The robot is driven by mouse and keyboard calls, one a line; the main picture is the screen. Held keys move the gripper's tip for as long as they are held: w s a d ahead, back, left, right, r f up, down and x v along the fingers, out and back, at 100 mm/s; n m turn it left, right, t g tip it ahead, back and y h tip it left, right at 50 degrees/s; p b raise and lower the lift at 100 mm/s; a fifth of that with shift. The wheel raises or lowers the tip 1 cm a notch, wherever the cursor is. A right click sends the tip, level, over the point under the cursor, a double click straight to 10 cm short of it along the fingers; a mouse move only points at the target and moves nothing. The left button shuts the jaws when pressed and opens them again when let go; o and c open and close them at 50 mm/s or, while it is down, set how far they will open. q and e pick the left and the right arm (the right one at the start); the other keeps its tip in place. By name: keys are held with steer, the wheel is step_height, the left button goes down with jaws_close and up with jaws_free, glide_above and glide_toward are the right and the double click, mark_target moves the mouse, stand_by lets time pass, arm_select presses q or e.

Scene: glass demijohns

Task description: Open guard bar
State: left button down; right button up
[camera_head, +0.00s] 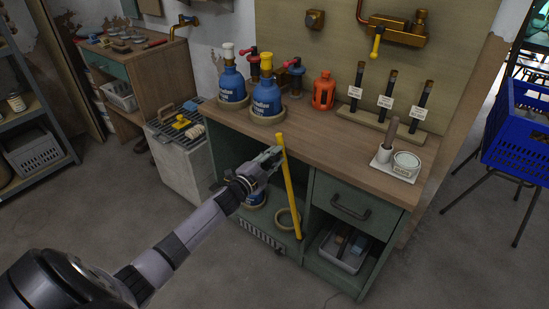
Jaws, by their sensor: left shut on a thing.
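The guard bar is a yellow bar (291,192) that stands nearly upright, slightly tilted, in front of the open shelf of the green workbench (314,190). My left gripper (276,156) reaches in from the left and is shut on the bar near its upper end. The fingertips are small in this view and partly hide the bar's edge. Behind the bar, a blue gas canister (256,197) and an empty ring holder (288,219) show inside the lower shelf. My right gripper is not in view.
Two blue canisters (232,85) (267,98), a red canister (323,92) and a rack of dark tubes (385,96) stand on the benchtop. A drawer handle (350,207) lies right of the bar. The floor in front is clear.

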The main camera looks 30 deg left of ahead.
arm_select(q)
steer(key=c, duration=1.3)
jaws_free()
steer(key=shift+s, duration=0.15)
steer(key=shift+s+f, duration=0.1)
steer(key=shift+s, duration=0.2)
steer(key=s, duration=1.1)
steer(key=shift+a, duration=0.45)
